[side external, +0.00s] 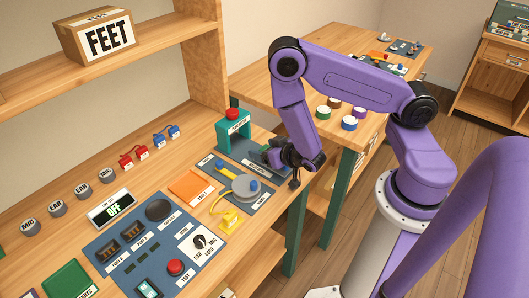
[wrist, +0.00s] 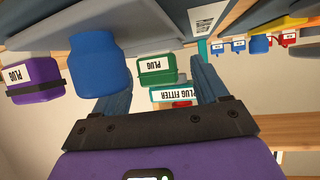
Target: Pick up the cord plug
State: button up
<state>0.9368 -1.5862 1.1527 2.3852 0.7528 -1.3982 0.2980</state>
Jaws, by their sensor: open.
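A green block labelled PLUG (wrist: 155,70) is framed between the two fingers of my gripper (wrist: 158,78) in the wrist view. A purple block labelled PLUG (wrist: 34,82), with a black band, is at the left. I cannot tell for sure which plug the task names. The teal plug fitter (wrist: 172,93) shows behind the green block; in the side view the teal frame (side external: 234,130) has a red top. In the side view my gripper (side external: 290,170) is at the bench's right edge, beside that frame, partly hidden by its own wrist. It is open and empty.
A blue cylinder (wrist: 93,62) stands near the left finger in the wrist view. Red plugs (side external: 134,157) and blue plugs (side external: 167,134) line the back.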

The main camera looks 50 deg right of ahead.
jog(key=shift+w+d+f, duration=0.1)
jog(key=shift+w+f, duration=0.05)
jog(key=shift+w, duration=0.1)
jog(key=c, duration=1.2)
jog(key=shift+r, duration=0.2)
